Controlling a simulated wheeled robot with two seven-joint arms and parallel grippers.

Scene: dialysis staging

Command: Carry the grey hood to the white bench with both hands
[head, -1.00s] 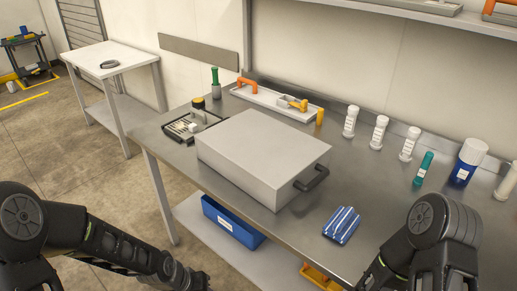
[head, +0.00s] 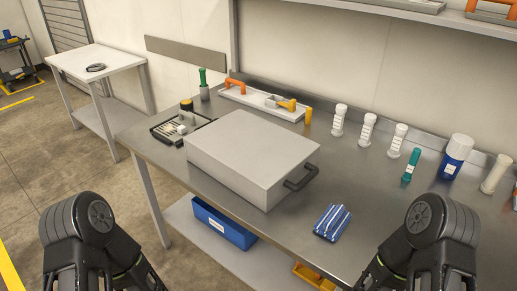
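The grey hood (head: 245,150) is a box with a flat top, sitting on the steel table. A dark handle (head: 301,178) shows on its right end; the opposite end is hidden. The white bench (head: 78,58) stands at the upper left, apart from the steel table, with a dark ring-shaped object (head: 96,67) on its top. My left and right arms show at the lower left and lower right, in front of the table. Both grippers are below the picture edge. Neither arm touches the hood.
The steel table (head: 300,231) also holds a blue striped pack (head: 332,222) near the front, a black tray (head: 180,128) left of the hood, a white tray (head: 262,103) behind it, and several bottles at the right. A blue bin (head: 224,222) is on the lower shelf. Floor lies open at left.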

